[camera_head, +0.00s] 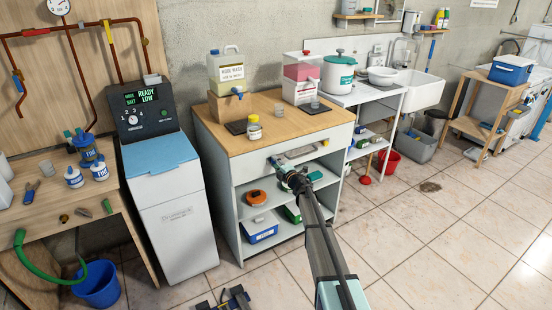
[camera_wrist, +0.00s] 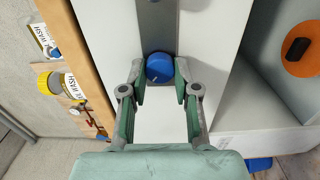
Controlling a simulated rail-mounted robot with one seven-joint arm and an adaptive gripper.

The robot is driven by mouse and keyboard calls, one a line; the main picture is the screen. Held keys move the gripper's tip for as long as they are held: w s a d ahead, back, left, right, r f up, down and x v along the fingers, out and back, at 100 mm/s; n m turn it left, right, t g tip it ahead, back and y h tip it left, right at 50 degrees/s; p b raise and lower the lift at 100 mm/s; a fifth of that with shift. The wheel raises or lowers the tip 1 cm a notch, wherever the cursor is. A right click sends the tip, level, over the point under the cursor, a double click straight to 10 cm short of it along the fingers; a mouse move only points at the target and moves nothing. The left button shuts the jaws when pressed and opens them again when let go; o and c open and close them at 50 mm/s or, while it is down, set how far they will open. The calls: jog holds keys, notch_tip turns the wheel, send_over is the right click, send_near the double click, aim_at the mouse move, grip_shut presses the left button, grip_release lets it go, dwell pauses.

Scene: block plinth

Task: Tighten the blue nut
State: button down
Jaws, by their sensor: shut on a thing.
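The blue nut (camera_wrist: 159,66) is a round blue knob at the lower end of a grey metal strip (camera_wrist: 157,25) on the white front panel of the wood-topped cabinet. In the head view the blue nut (camera_head: 274,161) shows as a small blue spot just beyond my fingers. My gripper (camera_wrist: 160,76) has one finger on each side of the nut, closed on it in the wrist view. In the head view my gripper (camera_head: 283,170) reaches the cabinet front from below right. The nut's thread is hidden.
Open shelves below hold an orange disc (camera_head: 256,197) and a blue box (camera_head: 262,230).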

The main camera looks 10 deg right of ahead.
jog(key=m+p, duration=0.8)
jog(key=m, duration=0.2)
jog(key=shift+r+p, duration=0.15)
jog(key=shift+p, duration=0.2)
dwell(0.3)
jog(key=c, duration=0.9)
grip_release()
jog(key=shift+o, duration=0.2)
jog(key=v, duration=1.2)
